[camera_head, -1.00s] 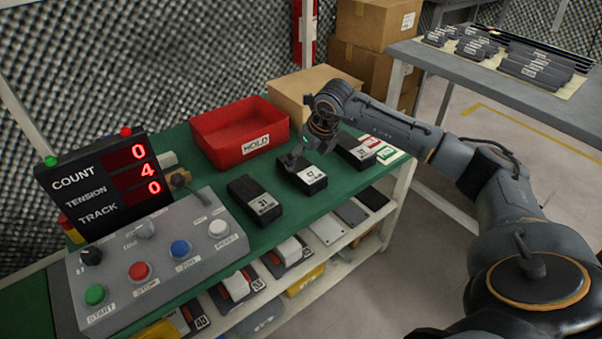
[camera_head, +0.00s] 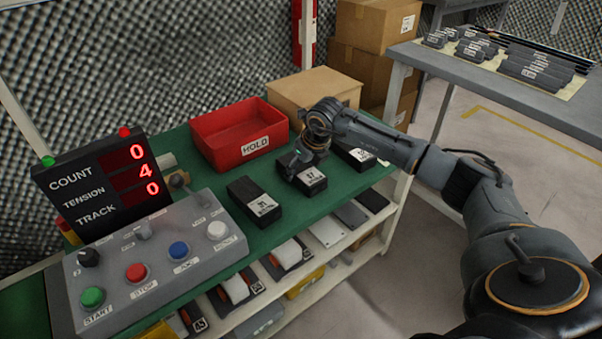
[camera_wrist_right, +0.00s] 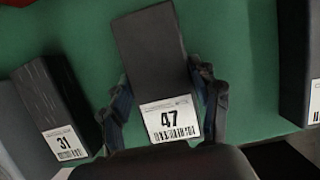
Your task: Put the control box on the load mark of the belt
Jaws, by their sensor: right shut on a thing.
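A black box labelled 47 (camera_head: 313,179) lies on the green work surface, between two similar black boxes. It also fills the middle of the right wrist view (camera_wrist_right: 150,50), its white label towards the wrist. My right gripper (camera_head: 297,165) is down at this box, shut on it, with one finger on each side in the right wrist view (camera_wrist_right: 166,92). The box appears to rest on the surface still. No load mark can be made out, and I cannot tell whether any green area is the belt. My left gripper is not in view.
A black box labelled 31 (camera_head: 254,202) lies to the left and another (camera_head: 356,157) to the right. A red HOLD bin (camera_head: 237,142) and cardboard box (camera_head: 315,90) stand behind. A button panel (camera_head: 150,268) and a count display (camera_head: 97,178) stand at left.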

